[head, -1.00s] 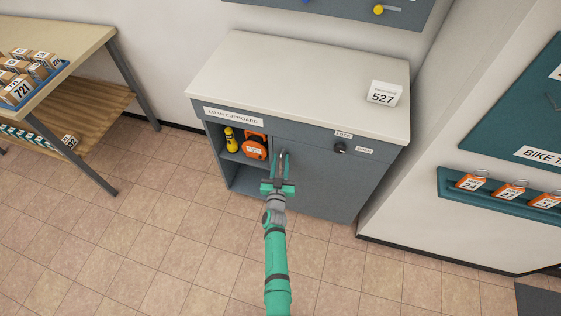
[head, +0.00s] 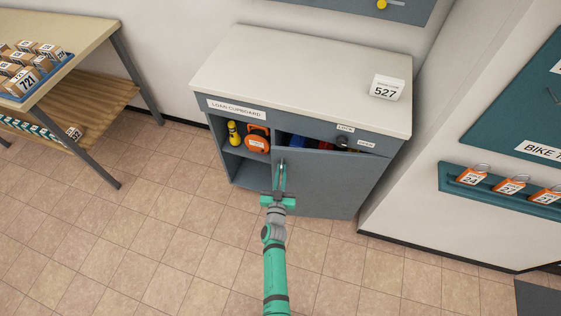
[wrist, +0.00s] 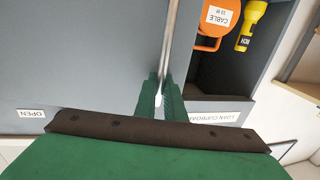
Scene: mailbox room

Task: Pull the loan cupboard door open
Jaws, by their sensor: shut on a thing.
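The loan cupboard (head: 222,103) is grey with a pale top and stands against the wall. Its door (head: 318,182) is partly open, swung out from the left edge, with a dark gap along its top showing coloured items inside. My gripper (head: 281,186) is shut on the upright metal door handle (head: 283,172) near the door's left edge. In the wrist view the green fingers (wrist: 160,98) close around the handle bar (wrist: 168,60). A black lock knob (head: 342,141) sits on the panel above the door.
Open shelves left of the door hold a yellow torch (head: 233,133) and an orange cable reel (head: 257,139). A white 527 sign (head: 386,88) stands on top. A table (head: 82,38) with boxes is at left. The tiled floor (head: 190,235) in front is clear.

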